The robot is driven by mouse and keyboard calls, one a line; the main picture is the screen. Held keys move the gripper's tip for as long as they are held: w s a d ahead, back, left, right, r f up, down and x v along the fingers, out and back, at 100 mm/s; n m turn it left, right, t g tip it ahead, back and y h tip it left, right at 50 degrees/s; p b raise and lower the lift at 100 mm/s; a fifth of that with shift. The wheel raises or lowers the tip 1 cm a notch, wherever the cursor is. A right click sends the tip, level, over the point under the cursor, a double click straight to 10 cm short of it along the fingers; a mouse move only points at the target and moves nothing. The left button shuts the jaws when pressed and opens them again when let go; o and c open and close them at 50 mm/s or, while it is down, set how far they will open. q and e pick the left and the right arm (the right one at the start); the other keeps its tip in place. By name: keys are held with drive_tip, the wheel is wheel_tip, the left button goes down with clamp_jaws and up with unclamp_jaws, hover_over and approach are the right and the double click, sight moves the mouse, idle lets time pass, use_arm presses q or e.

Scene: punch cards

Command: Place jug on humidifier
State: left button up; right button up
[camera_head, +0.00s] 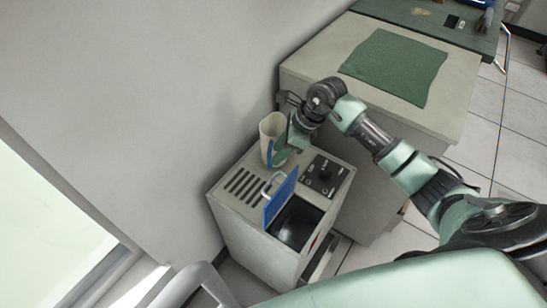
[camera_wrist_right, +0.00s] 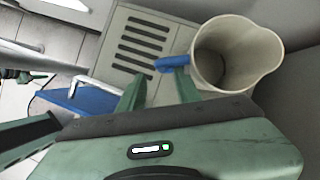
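The humidifier (camera_head: 226,202) is a grey-white box with slots, a dark control panel and a raised blue lid (camera_head: 280,197) beside a dark opening. The cream jug (camera_head: 266,129) stands upright at the back of its top, near the wall. In the right wrist view the jug (camera_wrist_right: 225,60) is at upper right, its blue handle (camera_wrist_right: 172,62) pointing left. My right gripper (camera_head: 294,136) is beside the jug; in the wrist view its two fingers (camera_wrist_right: 160,88) are apart, with the handle just beyond the tips. My left gripper is out of view.
A pale cabinet (camera_head: 450,99) with a green mat (camera_head: 395,66) stands at right behind my right arm. The wall (camera_head: 130,100) is close behind the humidifier. A grey curved tube (camera_head: 200,278) is at lower left. Tiled floor (camera_head: 490,105) is free at right.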

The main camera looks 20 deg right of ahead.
drive_tip(key=v, duration=0.7)
drive_tip(key=shift+r, duration=0.2)
drive_tip(key=shift+d, duration=0.1)
